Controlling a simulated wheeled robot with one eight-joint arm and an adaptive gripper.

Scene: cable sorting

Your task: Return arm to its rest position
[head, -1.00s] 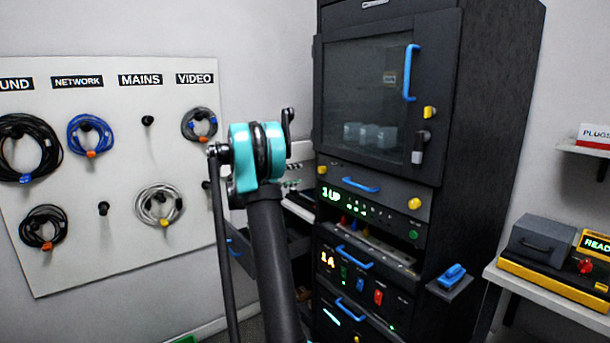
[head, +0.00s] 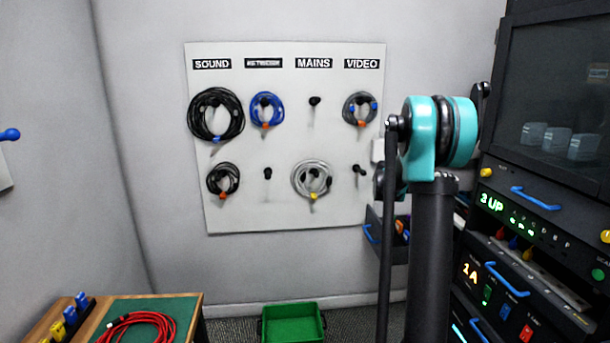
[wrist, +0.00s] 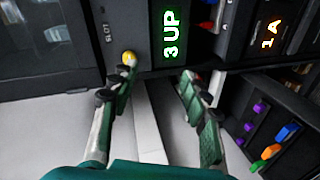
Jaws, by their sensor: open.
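My gripper (wrist: 160,90) shows in the wrist view with its two green-padded fingers spread apart and nothing between them. It faces the front of the dark equipment rack, near the panel with the green "3 UP" display (wrist: 172,35) and a yellow knob (wrist: 129,58). In the head view my arm rises in front of the rack (head: 535,200), with its teal joint at the upper right. The gripper itself is hidden there behind the arm.
A white board (head: 290,225) on the wall holds several coiled cables on pegs. An open drawer (head: 388,232) juts out left of the rack. A green bin (head: 292,322) is on the floor. A wooden table (head: 190,312) with a red cable (head: 140,322) stands at lower left.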

